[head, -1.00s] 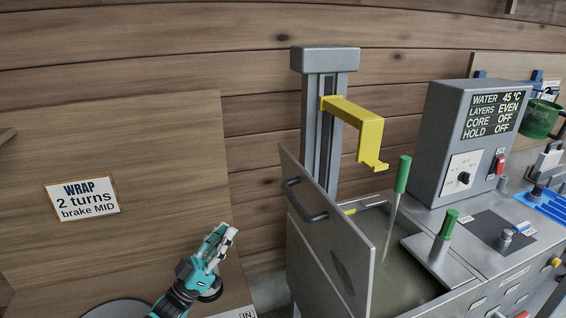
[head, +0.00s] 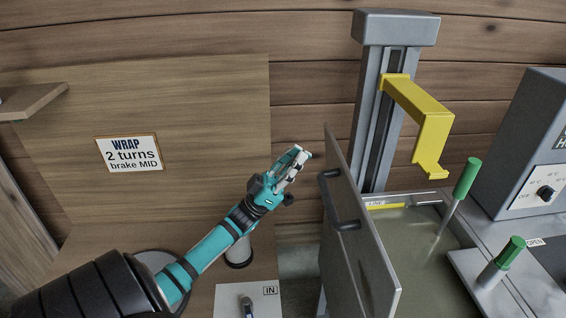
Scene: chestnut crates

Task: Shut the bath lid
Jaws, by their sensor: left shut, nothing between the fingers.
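The bath lid (head: 366,250) is a grey panel with a black bar handle (head: 336,202) on its left face. It stands up on edge at the left side of the bath (head: 415,228), so the bath is open and its murky liquid shows. My left gripper (head: 299,155) is shut and empty, to the left of the lid and a little above the handle. A gap shows between its fingertips and the lid in the picture. My right gripper is not in view.
A grey post (head: 388,110) with a yellow hooked arm (head: 425,115) stands behind the bath. A green-handled rod (head: 467,178) leans in the bath. Another green handle (head: 510,252) stands at right, near a control box (head: 535,150). A WRAP sign (head: 130,153) hangs at left.

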